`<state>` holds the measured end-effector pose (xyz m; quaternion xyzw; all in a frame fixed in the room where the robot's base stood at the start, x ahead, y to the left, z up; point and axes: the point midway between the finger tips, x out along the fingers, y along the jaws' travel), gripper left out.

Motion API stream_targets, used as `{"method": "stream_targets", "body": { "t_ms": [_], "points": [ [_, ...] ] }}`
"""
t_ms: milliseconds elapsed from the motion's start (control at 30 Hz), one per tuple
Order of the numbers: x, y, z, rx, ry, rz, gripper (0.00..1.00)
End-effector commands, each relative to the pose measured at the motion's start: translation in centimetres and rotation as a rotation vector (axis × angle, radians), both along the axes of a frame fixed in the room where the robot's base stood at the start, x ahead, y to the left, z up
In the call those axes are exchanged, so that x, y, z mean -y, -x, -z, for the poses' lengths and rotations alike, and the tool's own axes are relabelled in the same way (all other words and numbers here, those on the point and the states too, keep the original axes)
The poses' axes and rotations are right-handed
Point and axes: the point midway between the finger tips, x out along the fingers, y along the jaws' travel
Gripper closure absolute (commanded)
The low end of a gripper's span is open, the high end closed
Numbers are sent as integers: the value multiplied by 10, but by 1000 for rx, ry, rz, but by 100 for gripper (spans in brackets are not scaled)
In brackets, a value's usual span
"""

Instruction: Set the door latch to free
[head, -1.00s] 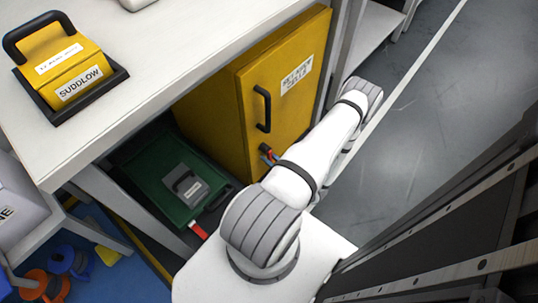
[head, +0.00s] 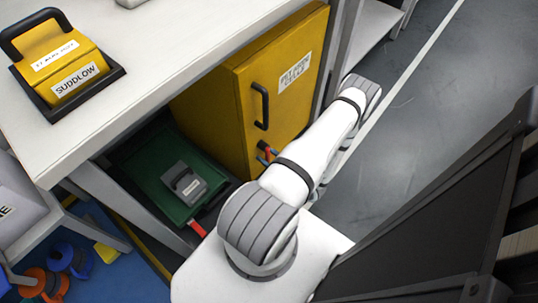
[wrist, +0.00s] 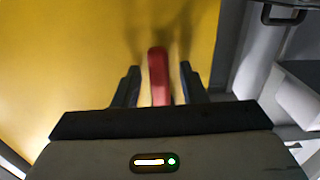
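The door latch is a red lever (wrist: 158,75) on the yellow cabinet door (wrist: 75,60). In the wrist view it lies between the two dark fingers of my gripper (wrist: 158,85), pointing up the picture. The fingers are open, with a visible gap on each side of the lever. In the head view the small red latch (head: 267,153) shows low on the cabinet door, below the black door handle (head: 261,106). My arm hides most of the gripper there. The door appears closed.
A white bench (head: 130,75) stands above and left of the cabinet. A yellow case (head: 62,62) labelled SUDDLOW sits on it in a black tray. A green tray (head: 150,165) with a grey case (head: 184,184) lies under the bench. Grey floor is open at right.

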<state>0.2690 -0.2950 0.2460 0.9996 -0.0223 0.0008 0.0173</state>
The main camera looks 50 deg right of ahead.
Motion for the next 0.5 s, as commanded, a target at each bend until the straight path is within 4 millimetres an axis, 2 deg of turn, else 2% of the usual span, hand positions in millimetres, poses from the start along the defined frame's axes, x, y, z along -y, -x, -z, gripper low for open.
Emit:
{"method": "stream_targets", "body": {
  "t_ms": [267, 500],
  "points": [
    [1, 7, 0, -1, 0, 4, 62],
    [0, 39, -1, -1, 0, 7, 62]
  ]
}}
